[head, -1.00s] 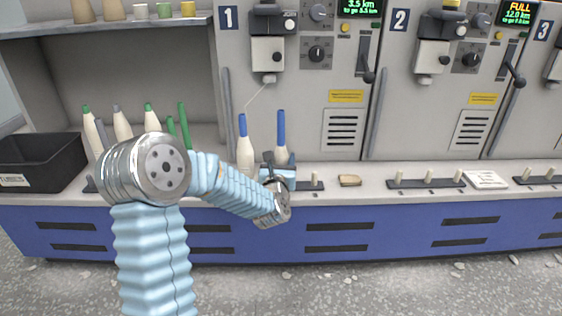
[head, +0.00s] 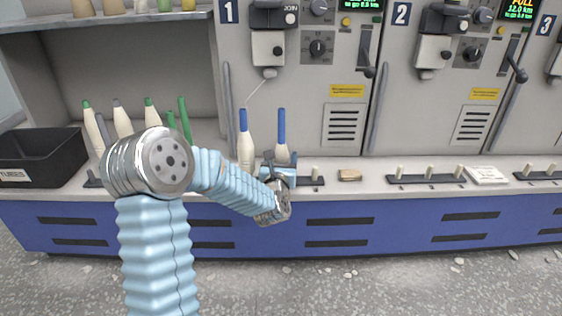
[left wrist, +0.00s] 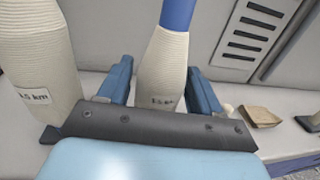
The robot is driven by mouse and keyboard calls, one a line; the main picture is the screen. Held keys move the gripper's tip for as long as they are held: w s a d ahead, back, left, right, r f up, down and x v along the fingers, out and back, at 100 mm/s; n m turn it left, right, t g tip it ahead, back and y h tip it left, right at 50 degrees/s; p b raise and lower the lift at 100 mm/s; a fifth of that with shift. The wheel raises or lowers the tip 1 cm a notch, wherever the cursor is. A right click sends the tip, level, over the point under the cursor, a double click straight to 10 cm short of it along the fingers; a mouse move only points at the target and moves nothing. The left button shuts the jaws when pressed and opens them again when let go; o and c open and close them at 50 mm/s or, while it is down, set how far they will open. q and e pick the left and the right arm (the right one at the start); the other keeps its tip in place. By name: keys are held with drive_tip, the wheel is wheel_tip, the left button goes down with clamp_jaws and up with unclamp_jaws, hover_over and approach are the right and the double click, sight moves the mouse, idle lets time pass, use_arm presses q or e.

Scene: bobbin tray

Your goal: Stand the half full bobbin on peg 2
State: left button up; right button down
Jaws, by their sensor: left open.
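Two cream bobbins with blue tops stand on the bench below panel 1: a left one (head: 245,148) and a right one (head: 282,131). My left gripper (head: 280,158) is at the right bobbin. In the left wrist view its open fingers (left wrist: 157,88) stand on either side of that bobbin's lower body (left wrist: 163,68), with some space beside it. The left bobbin (left wrist: 38,68) is outside the fingers. An empty peg (head: 315,173) stands right of the gripper. Several pegs (head: 430,172) below panel 2 are bare. My right gripper is not in view.
A black bin (head: 40,160) and several green- and grey-topped bobbins (head: 122,119) are at the left. A small brown block (head: 349,175) and a white card (head: 486,175) lie on the bench. The machine panels rise close behind the bobbins.

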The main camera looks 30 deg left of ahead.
use_arm(q)
drive_tip(key=v, duration=1.1)
idle(0.3)
idle(0.4)
drive_tip(key=s+d+f+m+g+h, duration=0.1)
drive_tip(key=d+f+m+g+h, duration=0.4)
drive_tip(key=f+m, duration=0.6)
drive_tip(key=s+d+f+m+g+h, duration=0.25)
drive_tip(key=d+f+m, duration=0.55)
drive_tip(key=f, duration=0.4)
drive_tip(key=s+d+f+m+g+h, duration=0.2)
drive_tip(key=s+d+f+m+g, duration=0.2)
drive_tip(key=s+f+m, duration=0.4)
drive_tip(key=s+d+f+m+g+h, duration=0.2)
drive_tip(key=s+d+f+m+g, duration=0.15)
drive_tip(key=s+f+m, duration=0.5)
wheel_tip(320, 180, up, 20)
drive_tip(key=d+m+p, duration=0.1)
drive_tip(key=m+p, duration=0.2)
drive_tip(key=p, duration=1.4)
drive_tip(key=shift+s+f+g+p, duration=0.15)
drive_tip(key=shift+s+g+p, duration=0.15)
drive_tip(key=shift+p, duration=0.1)
